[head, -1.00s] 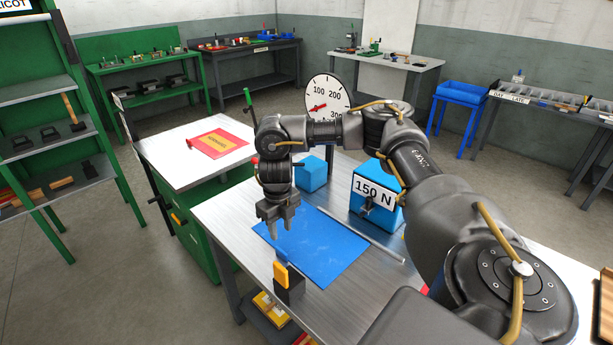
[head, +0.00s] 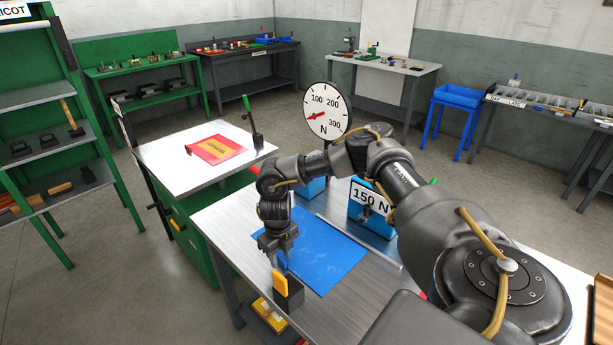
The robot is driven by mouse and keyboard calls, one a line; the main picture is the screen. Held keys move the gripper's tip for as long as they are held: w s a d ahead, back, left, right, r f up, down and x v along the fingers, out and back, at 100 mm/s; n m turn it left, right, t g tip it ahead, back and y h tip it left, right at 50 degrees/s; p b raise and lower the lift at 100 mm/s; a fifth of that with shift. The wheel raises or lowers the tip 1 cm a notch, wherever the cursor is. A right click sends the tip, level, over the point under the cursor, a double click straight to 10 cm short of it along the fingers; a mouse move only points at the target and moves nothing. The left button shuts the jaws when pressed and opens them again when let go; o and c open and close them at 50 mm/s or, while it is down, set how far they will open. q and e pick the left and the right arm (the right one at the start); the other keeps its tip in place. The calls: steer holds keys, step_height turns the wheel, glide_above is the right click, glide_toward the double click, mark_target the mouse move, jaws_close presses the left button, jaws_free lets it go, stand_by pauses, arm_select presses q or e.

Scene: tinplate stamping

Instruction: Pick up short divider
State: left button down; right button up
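My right gripper (head: 279,255) points down over the near left part of the metal bench (head: 225,218). Its two fingers look apart. Just under and partly behind its fingertips is a small blue upright piece (head: 282,263), beside a yellow tab (head: 280,284) on a dark block (head: 294,292). This may be the short divider in its holder, but it is too small to tell. I cannot tell whether the fingers touch it. My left gripper is not in view.
A blue mat (head: 325,262) lies right of the gripper. A blue box marked 150 N (head: 372,210) and a round dial gauge (head: 327,112) stand behind. A second bench (head: 165,152) carries a red and yellow sheet (head: 217,149). Green shelves (head: 38,100) stand at left.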

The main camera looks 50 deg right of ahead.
steer(key=shift+c, duration=0.3)
jaws_close()
